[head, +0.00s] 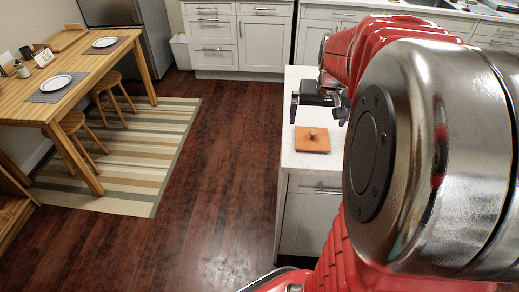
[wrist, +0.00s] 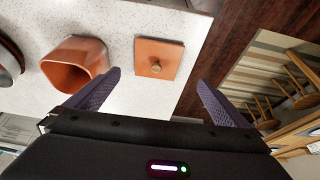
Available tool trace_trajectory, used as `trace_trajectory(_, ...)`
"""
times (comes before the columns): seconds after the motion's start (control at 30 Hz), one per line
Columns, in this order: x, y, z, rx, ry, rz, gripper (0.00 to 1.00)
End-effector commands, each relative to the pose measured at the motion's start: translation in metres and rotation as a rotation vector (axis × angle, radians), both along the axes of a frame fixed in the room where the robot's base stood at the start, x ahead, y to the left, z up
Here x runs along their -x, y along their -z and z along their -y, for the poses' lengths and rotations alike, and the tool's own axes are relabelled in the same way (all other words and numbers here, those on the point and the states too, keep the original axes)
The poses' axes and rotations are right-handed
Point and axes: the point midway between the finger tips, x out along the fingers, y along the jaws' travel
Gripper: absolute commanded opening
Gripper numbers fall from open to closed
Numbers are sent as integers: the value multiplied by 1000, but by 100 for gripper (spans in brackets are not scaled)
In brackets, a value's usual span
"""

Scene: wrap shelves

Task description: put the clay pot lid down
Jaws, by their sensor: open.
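The clay pot lid (head: 313,139) is a flat square orange-brown piece with a small round knob. It lies flat on the white countertop near its edge in the head view. The wrist view also shows the lid (wrist: 158,61), with its brass-coloured knob facing up. My gripper (head: 318,113) is open above the counter, apart from the lid. In the wrist view its two fingers (wrist: 150,92) are spread wide with nothing between them. An orange clay pot (wrist: 75,63) stands open on the counter left of the lid; my arm hides it in the head view.
A dark round object (wrist: 9,62) is cut off at the wrist view's left edge. Bare countertop (wrist: 130,20) surrounds the lid, and the counter edge lies close by. A wooden table (head: 55,80) with plates and stools stands at the left over a striped rug (head: 135,165).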

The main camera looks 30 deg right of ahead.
Motion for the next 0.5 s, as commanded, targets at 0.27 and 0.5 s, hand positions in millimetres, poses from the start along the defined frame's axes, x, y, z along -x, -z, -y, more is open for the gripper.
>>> trace_trajectory(0.27,4,-21,-79,12,-127,23,100)
trace_trajectory(0.5,27,-32,-162,20,-275,44,100)
